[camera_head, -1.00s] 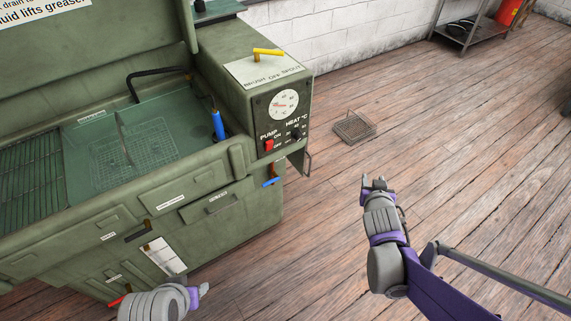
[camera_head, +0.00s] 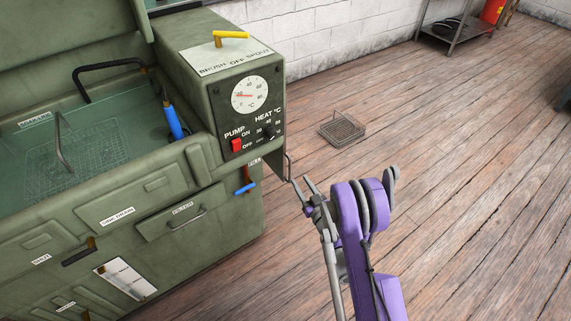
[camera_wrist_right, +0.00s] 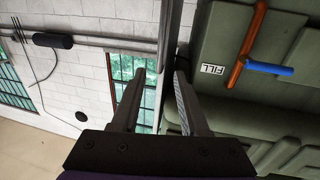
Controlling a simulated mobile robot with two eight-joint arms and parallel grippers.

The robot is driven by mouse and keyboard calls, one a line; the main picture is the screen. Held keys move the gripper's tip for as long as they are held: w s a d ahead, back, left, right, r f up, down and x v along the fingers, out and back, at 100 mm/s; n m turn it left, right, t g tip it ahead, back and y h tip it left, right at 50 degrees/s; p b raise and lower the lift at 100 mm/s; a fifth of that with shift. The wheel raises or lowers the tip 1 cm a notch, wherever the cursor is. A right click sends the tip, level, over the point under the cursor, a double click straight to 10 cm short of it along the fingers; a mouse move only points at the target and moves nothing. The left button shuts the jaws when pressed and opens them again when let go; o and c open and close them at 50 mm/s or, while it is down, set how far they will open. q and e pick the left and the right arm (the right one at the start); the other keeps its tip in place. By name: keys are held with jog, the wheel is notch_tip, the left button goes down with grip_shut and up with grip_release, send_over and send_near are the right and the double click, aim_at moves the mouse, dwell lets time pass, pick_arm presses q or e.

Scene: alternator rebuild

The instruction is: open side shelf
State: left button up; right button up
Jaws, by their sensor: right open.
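The green parts washer (camera_head: 190,130) fills the left of the head view. A thin green panel, which looks like the side shelf (camera_head: 276,164), hangs along its right side with a bent metal bar (camera_head: 289,168) at its edge. My right gripper (camera_head: 302,188) is open, with its fingertips close to this bar. In the right wrist view the open fingers (camera_wrist_right: 160,85) straddle the line of a narrow upright grey edge (camera_wrist_right: 167,45). Whether they touch it I cannot tell. My left gripper is out of view.
A blue-handled valve (camera_head: 245,187) sticks out by the washer's front right corner, also seen in the wrist view (camera_wrist_right: 268,68). A metal rack (camera_head: 452,32) stands far back.

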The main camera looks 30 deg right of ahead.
aim_at(290, 165)
jog(key=w, duration=0.5)
jog(key=w+p, duration=0.1)
jog(key=w, duration=0.2)
jog(key=shift+w+d, duration=0.2)
jog(key=shift+d, duration=0.2)
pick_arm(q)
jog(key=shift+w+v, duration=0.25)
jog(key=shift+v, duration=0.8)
pick_arm(e)
jog(key=shift+w+d+r, duration=0.1)
jog(key=shift+w, duration=0.55)
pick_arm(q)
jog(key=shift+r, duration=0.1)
pick_arm(e)
grip_shut()
